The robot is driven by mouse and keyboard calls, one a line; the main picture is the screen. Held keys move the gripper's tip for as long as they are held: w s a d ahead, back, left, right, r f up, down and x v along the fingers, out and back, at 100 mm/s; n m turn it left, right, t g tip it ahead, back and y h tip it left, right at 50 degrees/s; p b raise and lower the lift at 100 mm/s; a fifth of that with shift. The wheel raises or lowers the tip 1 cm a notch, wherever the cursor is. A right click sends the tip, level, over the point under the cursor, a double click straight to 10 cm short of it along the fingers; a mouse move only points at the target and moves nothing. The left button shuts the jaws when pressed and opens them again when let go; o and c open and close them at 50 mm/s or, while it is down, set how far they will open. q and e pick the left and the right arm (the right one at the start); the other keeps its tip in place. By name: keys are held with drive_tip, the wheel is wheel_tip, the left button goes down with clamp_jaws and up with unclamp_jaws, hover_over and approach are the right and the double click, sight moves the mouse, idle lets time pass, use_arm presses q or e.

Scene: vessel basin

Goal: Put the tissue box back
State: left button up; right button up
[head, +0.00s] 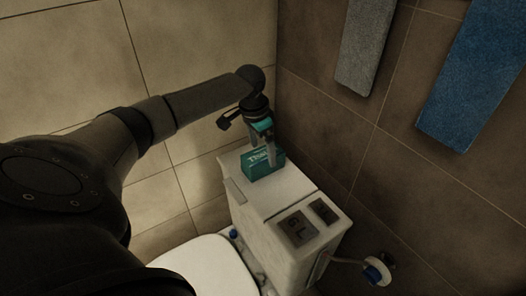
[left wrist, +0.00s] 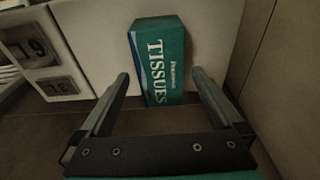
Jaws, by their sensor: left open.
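The tissue box (head: 256,168) is green with white lettering and sits on top of the white toilet cistern (head: 258,202), near its far end. In the left wrist view the tissue box (left wrist: 160,52) lies ahead of and between the two fingertips. My left gripper (head: 268,150) points down at the box from above, its fingers overlapping the box in the head view. It is open, with one finger towards each side of the box in the wrist view (left wrist: 160,76). I cannot tell whether a finger touches it. My right gripper is not in view.
The white toilet lid (head: 205,265) is below. A grey towel (head: 364,45) and a blue towel (head: 472,75) hang on the dark tiled wall close behind. A valve (head: 376,272) with a hose is at lower right.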

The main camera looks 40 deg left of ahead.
sight(258, 156)
use_arm(q)
wheel_tip(258, 156, up, 10)
drive_tip(key=s+p, duration=0.1)
drive_tip(key=p, duration=0.1)
drive_tip(key=shift+s+a, duration=0.2)
idle(0.4)
